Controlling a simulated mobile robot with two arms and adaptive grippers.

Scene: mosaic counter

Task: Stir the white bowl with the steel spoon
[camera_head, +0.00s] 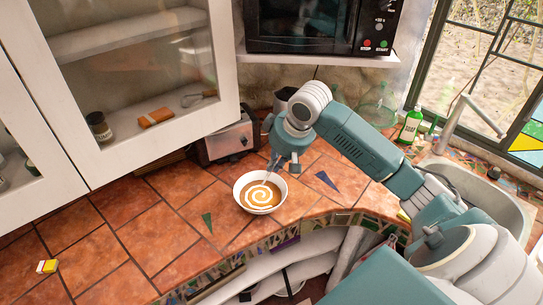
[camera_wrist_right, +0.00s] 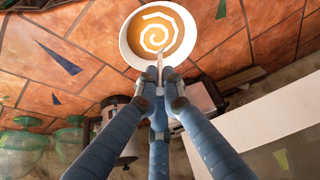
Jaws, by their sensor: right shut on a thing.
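The white bowl (camera_head: 236,192) stands on the tiled counter, with orange-brown liquid and a pale spiral (camera_head: 259,195) in it. It also shows at the top of the right wrist view (camera_wrist_right: 124,42). My right gripper (camera_head: 283,163) is just above the bowl's far rim, shut on the steel spoon (camera_head: 269,173). The spoon slants down into the bowl. In the right wrist view my fingers (camera_wrist_right: 160,80) pinch its handle (camera_wrist_right: 160,60); the spoon's lower end is hidden in the liquid or too small to tell. My left gripper is not in view.
A green bottle (camera_head: 411,126) and a sink (camera_head: 478,190) are at the right. The counter left of the bowl is mostly clear.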

